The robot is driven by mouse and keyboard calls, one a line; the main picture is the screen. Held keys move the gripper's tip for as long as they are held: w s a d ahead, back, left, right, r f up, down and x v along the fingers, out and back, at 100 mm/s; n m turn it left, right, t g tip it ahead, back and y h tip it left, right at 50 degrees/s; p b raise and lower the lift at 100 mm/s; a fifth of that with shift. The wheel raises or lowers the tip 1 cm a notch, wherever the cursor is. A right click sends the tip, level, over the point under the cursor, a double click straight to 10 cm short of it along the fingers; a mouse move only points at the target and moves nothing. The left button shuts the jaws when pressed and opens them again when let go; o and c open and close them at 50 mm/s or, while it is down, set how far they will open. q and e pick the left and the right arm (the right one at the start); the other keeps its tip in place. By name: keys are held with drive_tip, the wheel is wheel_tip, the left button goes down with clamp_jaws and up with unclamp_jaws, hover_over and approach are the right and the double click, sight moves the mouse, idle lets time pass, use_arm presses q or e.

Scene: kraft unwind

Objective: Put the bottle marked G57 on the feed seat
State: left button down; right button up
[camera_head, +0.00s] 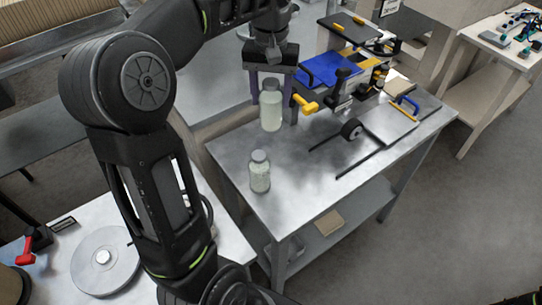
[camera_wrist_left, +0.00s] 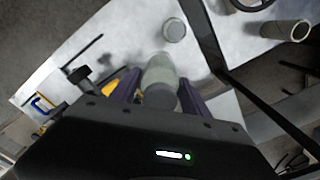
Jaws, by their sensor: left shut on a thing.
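My left gripper (camera_head: 273,98) points down and is shut on a pale, cloudy bottle (camera_head: 271,112) with a grey cap. The held bottle is upright, over the left part of the metal table; I cannot tell whether its base touches the top. In the left wrist view the held bottle (camera_wrist_left: 160,72) sits between the purple fingers. A second, similar bottle (camera_head: 260,175) stands upright on the table nearer the front; it also shows in the left wrist view (camera_wrist_left: 174,29). No G57 mark is readable on either bottle. I cannot pick out the feed seat for certain. My right gripper is not seen.
A machine with a blue plate (camera_head: 331,69) and a yellow-tipped handle (camera_head: 306,104) stands just right of the held bottle. Dark rails and a black roller (camera_head: 351,129) lie beyond. The metal table (camera_head: 310,185) is bare at its front. A grey disc (camera_head: 105,262) lies lower left.

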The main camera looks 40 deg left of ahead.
sight(271, 133)
use_arm(q)
wheel_tip(271, 133, down, 7)
drive_tip(key=b, duration=0.5)
drive_tip(key=shift+d+r+b, duration=0.1)
drive_tip(key=shift+r+b, duration=0.1)
drive_tip(key=shift+b, duration=0.15)
wheel_tip(271, 133, down, 5)
drive_tip(key=shift+f+p, duration=0.2)
drive_tip(key=shift+p, duration=0.65)
drive_tip(key=shift+f, duration=0.25)
wheel_tip(271, 133, down, 4)
drive_tip(key=shift+f, duration=0.25)
drive_tip(key=shift+f, duration=0.1)
drive_tip(key=c, duration=0.5)
unclamp_jaws()
